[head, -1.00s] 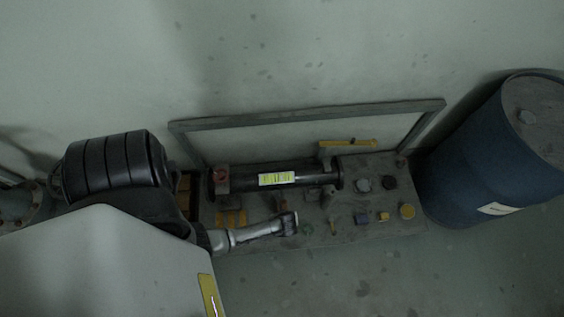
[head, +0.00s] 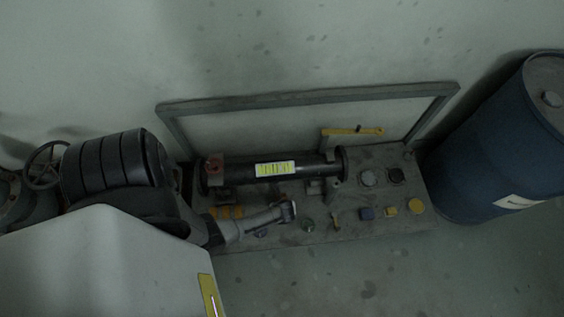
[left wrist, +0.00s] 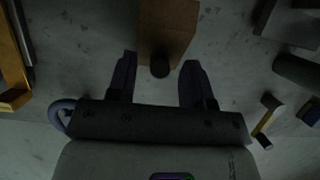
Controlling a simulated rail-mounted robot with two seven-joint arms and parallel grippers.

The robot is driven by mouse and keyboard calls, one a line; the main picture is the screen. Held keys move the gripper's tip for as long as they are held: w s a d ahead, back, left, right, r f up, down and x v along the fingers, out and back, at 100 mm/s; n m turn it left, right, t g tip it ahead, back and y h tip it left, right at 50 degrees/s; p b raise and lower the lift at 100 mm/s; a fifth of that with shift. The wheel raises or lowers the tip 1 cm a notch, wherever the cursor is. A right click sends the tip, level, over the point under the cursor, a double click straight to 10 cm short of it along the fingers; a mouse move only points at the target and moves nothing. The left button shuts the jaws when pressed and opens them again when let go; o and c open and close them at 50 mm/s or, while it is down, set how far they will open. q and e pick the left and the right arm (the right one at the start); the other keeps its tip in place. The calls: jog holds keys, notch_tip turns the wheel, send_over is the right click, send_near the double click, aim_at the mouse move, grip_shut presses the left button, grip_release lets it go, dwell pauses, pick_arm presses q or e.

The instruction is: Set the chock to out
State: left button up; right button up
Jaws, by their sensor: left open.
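My left gripper (head: 288,211) reaches in from the left over the front part of the grey bench plate (head: 300,235). In the left wrist view its two dark fingers (left wrist: 158,75) are apart, with nothing held between them. A brown block (left wrist: 167,28) with a dark round knob (left wrist: 160,69) on its near end lies just ahead; it looks like the chock. The knob shows in the gap between the fingers, and I cannot tell whether they touch it. My right gripper is not in view.
A black cylinder (head: 310,167) with a yellow label lies behind the gripper. A blue drum (head: 490,150) stands at right, a handwheel (head: 45,165) at left.

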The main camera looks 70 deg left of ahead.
pick_arm(q)
jog(key=shift+a+f, duration=0.15)
jog(key=shift+f, duration=0.1)
grip_shut()
dwell(0.4)
